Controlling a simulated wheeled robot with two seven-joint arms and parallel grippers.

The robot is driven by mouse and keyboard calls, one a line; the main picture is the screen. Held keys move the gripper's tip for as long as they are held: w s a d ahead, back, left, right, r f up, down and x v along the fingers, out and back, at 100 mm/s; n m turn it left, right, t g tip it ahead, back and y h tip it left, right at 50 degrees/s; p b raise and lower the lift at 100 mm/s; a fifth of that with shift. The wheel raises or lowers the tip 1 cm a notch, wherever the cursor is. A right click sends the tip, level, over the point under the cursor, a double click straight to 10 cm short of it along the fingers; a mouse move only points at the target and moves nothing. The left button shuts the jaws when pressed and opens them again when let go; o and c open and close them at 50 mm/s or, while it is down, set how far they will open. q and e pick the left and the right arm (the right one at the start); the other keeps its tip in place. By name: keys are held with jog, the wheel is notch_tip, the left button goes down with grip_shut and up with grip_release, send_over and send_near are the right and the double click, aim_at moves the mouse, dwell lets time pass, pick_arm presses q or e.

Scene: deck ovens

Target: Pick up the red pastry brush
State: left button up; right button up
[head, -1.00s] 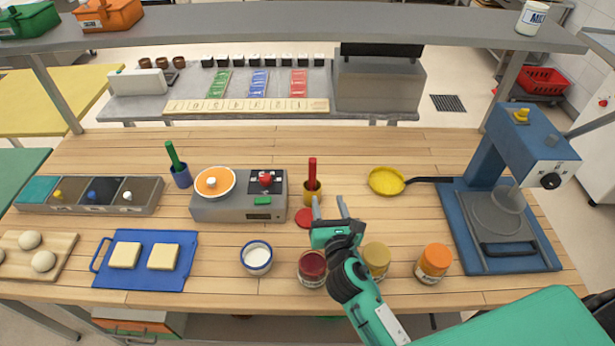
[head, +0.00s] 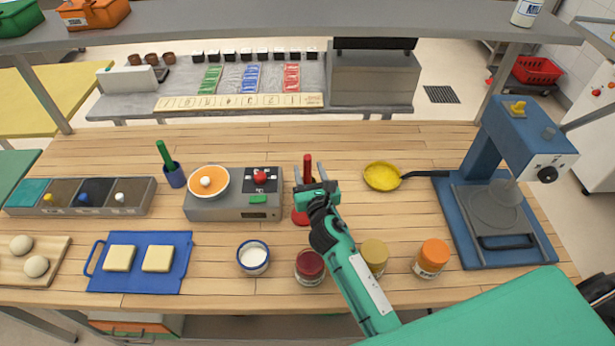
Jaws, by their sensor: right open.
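The red pastry brush (head: 307,162) stands upright, its upper handle showing in the head view. Earlier it stood in a small yellow cup, which my right gripper now mostly hides. My right gripper (head: 309,171) is open, with its fingers pointing away from me, one on each side of the red handle in the picture. I cannot tell whether the fingers touch the handle. My left gripper is out of view.
A grey scale (head: 212,212) stands close on the left, with a green brush (head: 165,155) in a blue cup beyond it. A yellow pan (head: 382,177) lies to the right. Jars (head: 310,267) stand near the front edge. A red disc (head: 300,217) lies under my right gripper.

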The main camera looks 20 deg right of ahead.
jog(key=w, duration=0.2)
jog(key=w+p, duration=0.1)
jog(key=shift+w+d+r, duration=0.15)
jog(key=shift+w+r, duration=0.2)
jog(key=shift+w, duration=0.05)
jog(key=shift+w+f, duration=0.1)
jog(key=shift+w, duration=0.45)
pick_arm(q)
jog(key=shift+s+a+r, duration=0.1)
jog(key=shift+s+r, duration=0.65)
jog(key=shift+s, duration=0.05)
pick_arm(e)
grip_shut()
